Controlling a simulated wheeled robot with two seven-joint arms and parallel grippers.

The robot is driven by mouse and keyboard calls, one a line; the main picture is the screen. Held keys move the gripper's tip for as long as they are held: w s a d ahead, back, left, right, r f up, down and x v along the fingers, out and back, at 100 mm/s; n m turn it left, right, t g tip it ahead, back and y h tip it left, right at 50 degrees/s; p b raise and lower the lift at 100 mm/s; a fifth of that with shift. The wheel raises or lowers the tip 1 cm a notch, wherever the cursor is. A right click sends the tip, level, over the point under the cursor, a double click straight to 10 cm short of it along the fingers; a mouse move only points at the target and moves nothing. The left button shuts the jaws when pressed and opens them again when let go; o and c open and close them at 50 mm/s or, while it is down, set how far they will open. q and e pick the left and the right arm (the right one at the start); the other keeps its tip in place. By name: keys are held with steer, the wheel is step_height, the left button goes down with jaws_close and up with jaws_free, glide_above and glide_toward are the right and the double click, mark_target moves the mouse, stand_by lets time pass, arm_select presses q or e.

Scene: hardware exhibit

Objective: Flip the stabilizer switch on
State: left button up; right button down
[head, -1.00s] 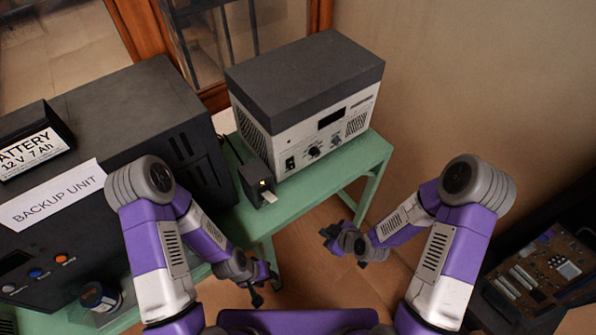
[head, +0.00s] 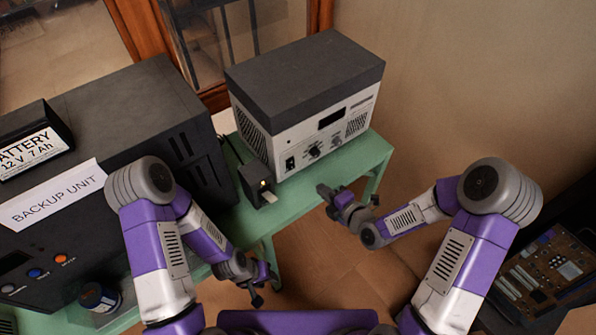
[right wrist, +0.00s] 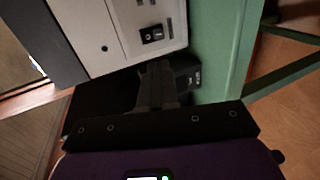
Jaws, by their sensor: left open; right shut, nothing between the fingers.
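The stabilizer is a pale box (head: 330,118) with a dark grey top, standing on the green table. Its black rocker switch (head: 290,163) is at the lower left of its front panel. The switch also shows near the top of the right wrist view (right wrist: 152,34); which way it is tipped is too small to tell. My right gripper (head: 322,190) is shut and empty, in front of the stabilizer and apart from the switch. Its closed fingers (right wrist: 158,84) point toward the panel in the wrist view. My left gripper (head: 264,285) is open and empty, low near the table's front edge.
A small black box (head: 255,184) with a lit lamp and a pale tab stands left of the switch. The large dark backup unit (head: 150,110) fills the left, with a battery (head: 35,140) on top. The green table (head: 300,195) is bare before the stabilizer.

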mark_target(293, 167)
steer(key=x, duration=1.3)
steer(key=shift+w+a+f, duration=0.15)
steer(key=shift+w+a, duration=0.15)
steer(key=shift+w+f+b, duration=0.1)
steer(key=shift+f+b, duration=0.2)
steer(key=shift+b, duration=0.7)
steer(key=shift+r, duration=0.2)
steer(key=shift+s+d, duration=0.2)
steer(key=shift+s, duration=0.05)
steer(key=s+d, duration=0.1)
steer(key=s+b, duration=0.1)
steer(key=shift+s+d, duration=0.25)
steer(key=shift+d, duration=0.15)
steer(key=s+d, duration=0.6)
steer(key=s, duration=0.2)
steer(key=shift+s+r, duration=0.15)
steer(key=shift+r, duration=0.05)
